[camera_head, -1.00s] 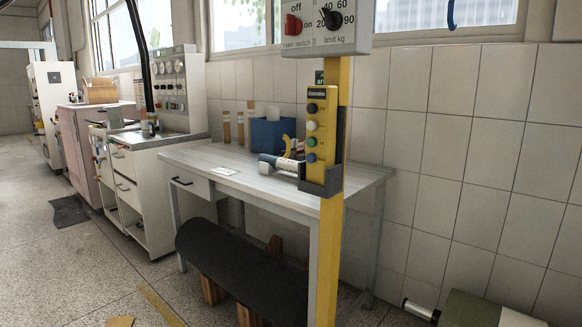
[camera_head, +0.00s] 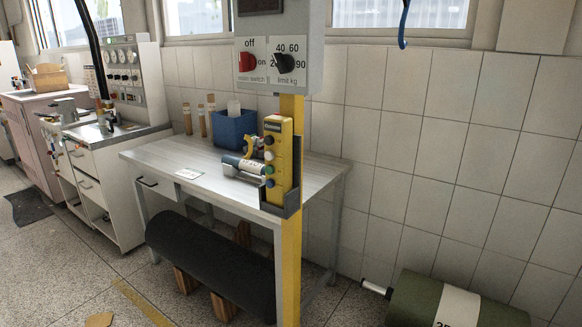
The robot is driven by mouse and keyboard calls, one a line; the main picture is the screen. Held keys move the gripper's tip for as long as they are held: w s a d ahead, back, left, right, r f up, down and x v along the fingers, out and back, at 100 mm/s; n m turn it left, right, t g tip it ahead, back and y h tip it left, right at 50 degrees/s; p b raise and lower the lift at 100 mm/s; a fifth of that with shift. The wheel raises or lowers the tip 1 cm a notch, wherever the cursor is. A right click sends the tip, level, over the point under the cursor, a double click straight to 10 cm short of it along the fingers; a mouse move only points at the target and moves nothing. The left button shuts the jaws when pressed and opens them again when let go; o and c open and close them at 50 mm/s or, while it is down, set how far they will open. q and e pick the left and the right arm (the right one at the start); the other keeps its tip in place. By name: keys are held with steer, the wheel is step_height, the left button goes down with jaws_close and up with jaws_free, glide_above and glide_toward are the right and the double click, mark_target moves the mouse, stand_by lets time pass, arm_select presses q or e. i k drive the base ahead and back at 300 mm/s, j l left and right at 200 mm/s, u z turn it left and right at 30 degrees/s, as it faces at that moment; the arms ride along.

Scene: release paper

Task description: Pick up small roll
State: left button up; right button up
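What looks like a small roll (camera_head: 242,167), pale with dark ends, lies on the grey table (camera_head: 165,150), partly hidden behind the yellow button box on the post. A large dark roll (camera_head: 215,262) lies on wooden supports under the table. A green roll with a white band (camera_head: 415,300) lies on the floor at the lower right. Neither of my grippers shows in the head view.
A yellow post (camera_head: 291,255) with a yellow button box (camera_head: 277,155) and a grey control box (camera_head: 278,68) stands in front of the table. A blue bin (camera_head: 233,129) stands at the table's back. The table's left part is mostly clear, with a small white card (camera_head: 188,174).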

mark_target(257, 169)
steer(key=i+j+z, duration=0.15)
steer(key=z, duration=0.3)
steer(key=i+j+z, duration=0.1)
steer(key=j+z, duration=0.15)
steer(key=z, duration=0.2)
steer(key=j+z, duration=0.3)
steer(key=z, duration=0.15)
steer(key=j+z, duration=0.25)
steer(key=z, duration=0.2)
steer(key=i+j, duration=0.05)
